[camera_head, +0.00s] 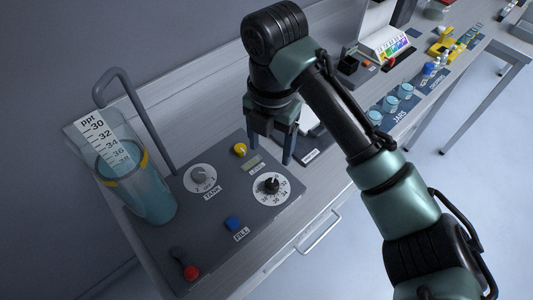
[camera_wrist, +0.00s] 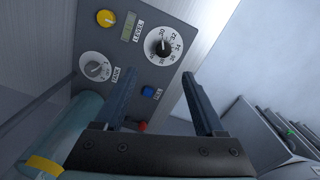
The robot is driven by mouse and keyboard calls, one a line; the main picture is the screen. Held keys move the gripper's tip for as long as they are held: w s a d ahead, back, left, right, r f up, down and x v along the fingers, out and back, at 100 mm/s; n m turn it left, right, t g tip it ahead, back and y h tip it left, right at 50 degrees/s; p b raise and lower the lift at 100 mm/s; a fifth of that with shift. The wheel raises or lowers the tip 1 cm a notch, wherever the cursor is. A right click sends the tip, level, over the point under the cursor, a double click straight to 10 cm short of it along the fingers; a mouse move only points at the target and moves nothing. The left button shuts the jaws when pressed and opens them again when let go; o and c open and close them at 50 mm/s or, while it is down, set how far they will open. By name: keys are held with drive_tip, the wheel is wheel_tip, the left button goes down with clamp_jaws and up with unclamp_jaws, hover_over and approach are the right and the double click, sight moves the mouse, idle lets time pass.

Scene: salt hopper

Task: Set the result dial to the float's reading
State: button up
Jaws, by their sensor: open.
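I cannot make out the float's reading. My gripper (camera_head: 269,150) is open and empty above the panel's far right part, apart from the black knob.
The panel also bears a grey tank knob (camera_head: 199,177), yellow button (camera_head: 239,149), small display (camera_head: 252,163), blue button (camera_head: 233,222) and red-tipped lever (camera_head: 191,272). A bent grey pipe (camera_head: 147,120) rises behind. Jars (camera_head: 390,103) stand further right on the bench.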

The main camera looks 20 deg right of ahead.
sight(272, 184)
drive_tip(key=f, duration=1.2)
drive_tip(key=shift+s+d+f+p, duration=0.2)
drive_tip(key=shift+f+p, duration=0.1)
drive_tip(key=shift+f, duration=0.1)
drive_tip(key=shift+c, duration=0.4)
clamp_jaws()
